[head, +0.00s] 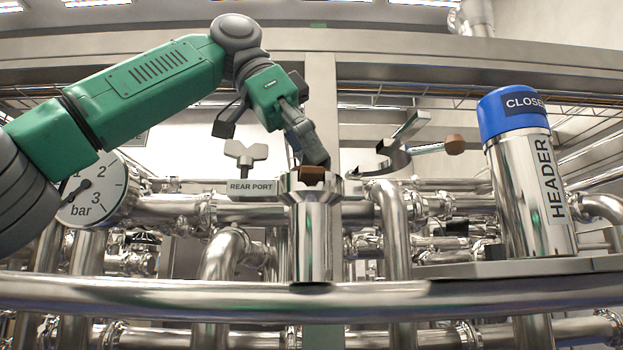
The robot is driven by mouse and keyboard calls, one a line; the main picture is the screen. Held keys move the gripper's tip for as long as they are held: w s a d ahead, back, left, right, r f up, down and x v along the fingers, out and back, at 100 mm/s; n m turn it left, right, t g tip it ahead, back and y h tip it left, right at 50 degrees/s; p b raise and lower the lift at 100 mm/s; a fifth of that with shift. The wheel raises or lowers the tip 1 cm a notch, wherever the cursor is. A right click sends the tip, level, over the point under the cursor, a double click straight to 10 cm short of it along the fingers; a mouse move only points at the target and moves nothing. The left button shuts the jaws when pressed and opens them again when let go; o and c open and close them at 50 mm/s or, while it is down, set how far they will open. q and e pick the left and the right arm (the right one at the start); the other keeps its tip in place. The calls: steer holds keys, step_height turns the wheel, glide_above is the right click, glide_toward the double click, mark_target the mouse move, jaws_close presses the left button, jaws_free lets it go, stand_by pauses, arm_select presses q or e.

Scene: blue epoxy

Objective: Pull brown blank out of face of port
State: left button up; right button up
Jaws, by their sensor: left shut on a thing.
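The brown blank (313,172) shows at the top of the upright steel port (311,218), within the port's flared rim. My left gripper (316,162) reaches down from the upper left and is shut on the blank. Its fingers hide the back part of the blank, so I cannot tell whether the blank is still fully seated. A label reading REAR PORT (252,187) is left of the port. My right gripper is not in view.
An open metal clamp (396,157) with a brown knob (455,144) is right of the port. A wing-shaped handle (245,155) stands to the left. A blue-capped HEADER cylinder (530,180) stands at right. A horizontal rail (200,292) crosses in front.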

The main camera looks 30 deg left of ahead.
mark_target(330, 159)
arm_select(q)
steer(key=shift+d, duration=0.1)
jaws_close()
steer(key=shift+a+r, duration=0.15)
steer(key=shift+a, duration=0.5)
steer(key=shift+r+p, duration=0.35)
steer(key=shift+r, duration=0.2)
steer(key=shift+r, duration=0.1)
steer(key=shift+d+r, duration=0.1)
steer(key=shift+r, duration=0.95)
